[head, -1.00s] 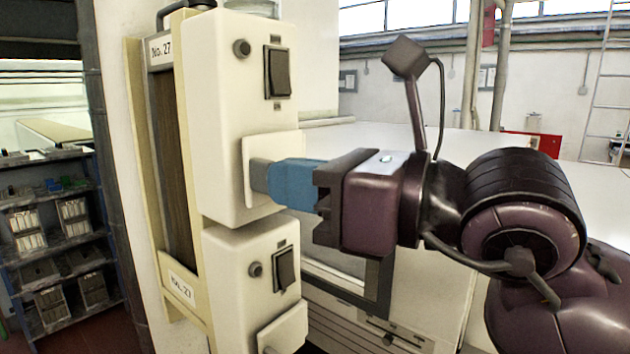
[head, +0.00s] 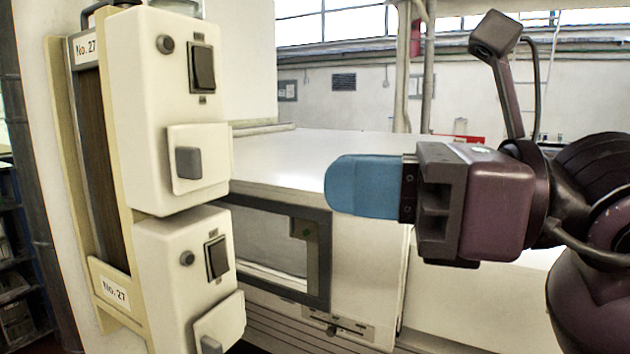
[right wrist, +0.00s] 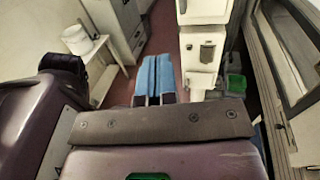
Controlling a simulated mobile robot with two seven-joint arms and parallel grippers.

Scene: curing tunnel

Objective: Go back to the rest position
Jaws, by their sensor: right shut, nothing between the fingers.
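My right gripper (head: 335,186) comes in from the right in the head view, with blue fingers pointing left. It is shut and empty, held in the air in front of the white machine top. The fingers also show side by side in the right wrist view (right wrist: 156,62). They are apart from the upper cream control box (head: 150,110), which has a dark rocker switch, a round button and a grey knob (head: 188,163) on a square plate. My left gripper is in no view.
A lower cream box (head: 175,260) with a similar switch sits below on the same "No. 27" panel. A white machine (head: 290,150) with a dark-framed window stands behind the gripper. In the right wrist view, a white bucket (right wrist: 77,40) stands on a small table at the left.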

